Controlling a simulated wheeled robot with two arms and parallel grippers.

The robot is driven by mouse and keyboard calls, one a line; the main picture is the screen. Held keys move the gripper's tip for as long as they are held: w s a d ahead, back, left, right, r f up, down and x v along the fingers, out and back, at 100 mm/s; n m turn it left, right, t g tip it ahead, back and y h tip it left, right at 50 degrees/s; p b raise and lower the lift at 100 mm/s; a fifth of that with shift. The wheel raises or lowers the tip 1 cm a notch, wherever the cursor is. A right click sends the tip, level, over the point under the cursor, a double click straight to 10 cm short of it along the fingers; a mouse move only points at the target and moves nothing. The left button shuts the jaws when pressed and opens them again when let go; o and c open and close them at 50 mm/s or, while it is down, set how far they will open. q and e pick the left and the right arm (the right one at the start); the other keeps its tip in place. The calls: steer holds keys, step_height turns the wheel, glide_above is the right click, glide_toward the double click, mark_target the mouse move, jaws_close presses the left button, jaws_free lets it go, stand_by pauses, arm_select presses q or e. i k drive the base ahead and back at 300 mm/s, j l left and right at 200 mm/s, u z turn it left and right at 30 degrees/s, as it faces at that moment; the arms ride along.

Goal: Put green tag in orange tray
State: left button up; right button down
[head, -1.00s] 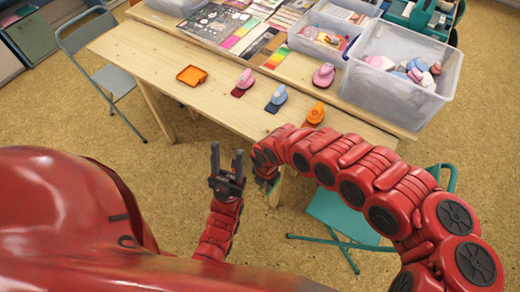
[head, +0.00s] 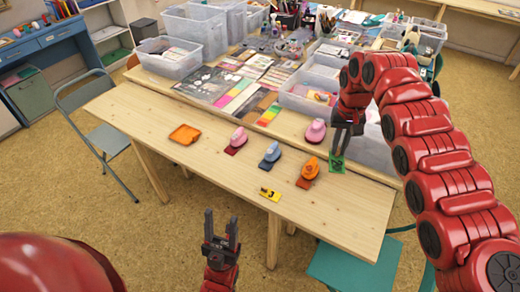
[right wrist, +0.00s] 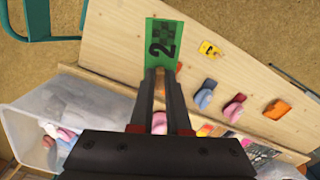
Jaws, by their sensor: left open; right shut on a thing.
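The green tag (head: 337,164) is in my right gripper (head: 347,146), whose fingers point down at the right part of the table. In the right wrist view the green tag (right wrist: 163,42), marked with a dark 2, sticks out from the shut fingertips (right wrist: 159,78). I cannot tell whether it touches the table. My left gripper (head: 220,226) is open and empty, in front of the table's near edge.
A yellow tag (head: 269,194) lies near the front edge. Clear bins and paper sheets (head: 210,85) fill the table behind. The front strip is mostly bare.

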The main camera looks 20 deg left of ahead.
mark_target(190, 132)
steer(key=i+j, duration=0.15)
steer(key=j, duration=0.3)
steer(key=i+j+z, duration=0.1)
steer(key=j, duration=0.35)
steer(key=i+j, duration=0.1)
steer(key=j, duration=0.4)
steer(key=i+j+z, duration=0.1)
steer(key=j, duration=0.35)
steer(key=i+j+z, duration=0.1)
steer(key=j, duration=0.35)
